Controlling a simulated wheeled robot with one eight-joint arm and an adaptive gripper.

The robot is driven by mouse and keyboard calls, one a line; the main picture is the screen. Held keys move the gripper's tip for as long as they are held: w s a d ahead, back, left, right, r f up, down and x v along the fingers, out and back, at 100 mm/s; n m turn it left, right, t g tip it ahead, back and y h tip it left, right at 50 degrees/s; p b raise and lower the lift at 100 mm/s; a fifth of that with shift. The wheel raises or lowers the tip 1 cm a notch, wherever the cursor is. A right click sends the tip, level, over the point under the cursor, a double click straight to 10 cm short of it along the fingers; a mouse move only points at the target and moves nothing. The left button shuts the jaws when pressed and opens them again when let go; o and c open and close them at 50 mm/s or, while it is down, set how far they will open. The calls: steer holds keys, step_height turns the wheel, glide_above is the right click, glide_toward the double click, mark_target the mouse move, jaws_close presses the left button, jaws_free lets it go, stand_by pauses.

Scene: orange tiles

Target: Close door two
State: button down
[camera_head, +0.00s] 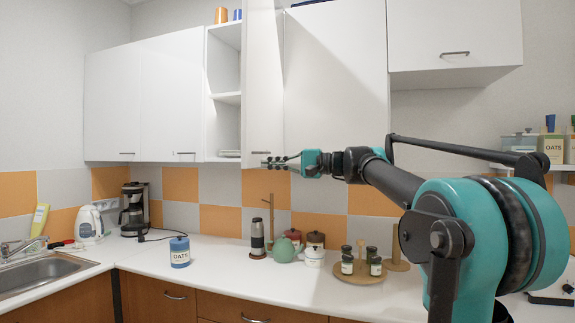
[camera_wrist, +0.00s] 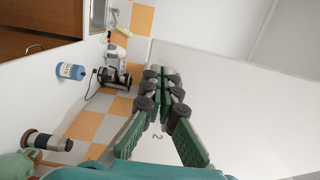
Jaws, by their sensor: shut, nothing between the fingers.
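A white cabinet door (camera_head: 262,80) stands open in the head view, swung out beside an open shelf compartment (camera_head: 225,95). Its handle (camera_head: 261,152) is near its lower edge. In the wrist view a large white panel (camera_wrist: 225,105) bearing a "2" fills the right side; it looks like this door.
Closed white cabinets (camera_head: 140,95) flank the open compartment. Below, the counter (camera_head: 215,268) holds an oats jar (camera_head: 180,252), a teapot (camera_head: 285,250), a dark flask (camera_head: 257,238), a coffee maker (camera_head: 134,210) and a round tray with jars (camera_head: 345,275).

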mark_target(250, 163)
steer(key=shift+x, duration=1.7)
